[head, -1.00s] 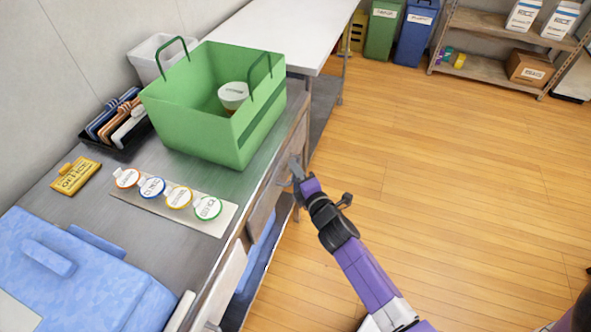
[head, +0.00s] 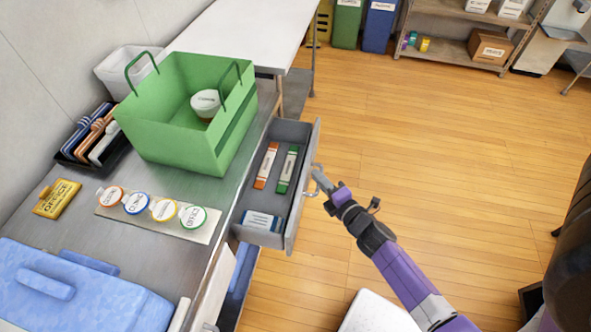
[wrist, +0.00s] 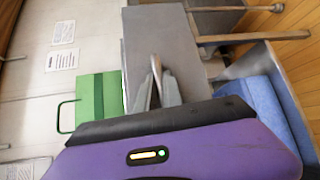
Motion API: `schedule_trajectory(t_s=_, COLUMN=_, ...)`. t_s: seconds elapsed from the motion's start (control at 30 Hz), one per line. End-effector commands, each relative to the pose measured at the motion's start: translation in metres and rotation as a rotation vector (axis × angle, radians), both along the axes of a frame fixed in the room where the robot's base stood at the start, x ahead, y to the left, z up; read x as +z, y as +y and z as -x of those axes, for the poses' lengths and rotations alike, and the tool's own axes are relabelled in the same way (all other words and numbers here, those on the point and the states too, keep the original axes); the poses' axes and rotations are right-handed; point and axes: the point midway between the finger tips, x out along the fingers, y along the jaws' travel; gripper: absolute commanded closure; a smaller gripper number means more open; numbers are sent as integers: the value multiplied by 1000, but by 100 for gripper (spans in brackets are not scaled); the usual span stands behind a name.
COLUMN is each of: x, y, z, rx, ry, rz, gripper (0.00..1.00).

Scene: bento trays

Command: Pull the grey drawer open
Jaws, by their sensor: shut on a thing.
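The grey drawer (head: 294,215) stands pulled out from the front of the steel counter in the head view, its inside showing. In it lie an orange-and-white item (head: 266,166), a green-and-white item (head: 288,170) and a white-and-blue packet (head: 262,221). My gripper (head: 318,178) is at the outer side of the drawer front, shut on its metal handle (head: 311,190). In the wrist view my fingers (wrist: 156,88) lie against the grey drawer front; the handle is mostly hidden between them.
A green basket (head: 165,130) holding a round white tub (head: 206,103) stands on the counter above the drawer. Round labelled tags (head: 163,210) lie on a board (head: 150,224) near it. A blue bag (head: 75,285) lies at the near left. The wooden floor (head: 420,140) to the right is clear.

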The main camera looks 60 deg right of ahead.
Motion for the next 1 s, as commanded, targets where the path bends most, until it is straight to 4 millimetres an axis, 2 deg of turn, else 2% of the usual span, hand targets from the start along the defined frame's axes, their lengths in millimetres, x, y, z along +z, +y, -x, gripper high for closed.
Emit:
schedule_trajectory(t_s=0.03, x=-1, y=-3, z=13, rx=2, ry=5, rz=0, gripper=100)
schedule_trajectory(t_s=0.2, x=-2, y=-16, z=48, rx=2, ry=3, rz=-1, gripper=100)
schedule_trajectory(t_s=0.4, x=-2, y=-26, z=76, rx=3, ry=2, rz=-1, gripper=100)
schedule_trajectory(t_s=0.63, x=-1, y=-31, z=90, rx=3, ry=0, rz=-1, gripper=100)
schedule_trajectory(t_s=1.0, x=-1, y=-32, z=92, rx=2, ry=1, rz=-2, gripper=100)
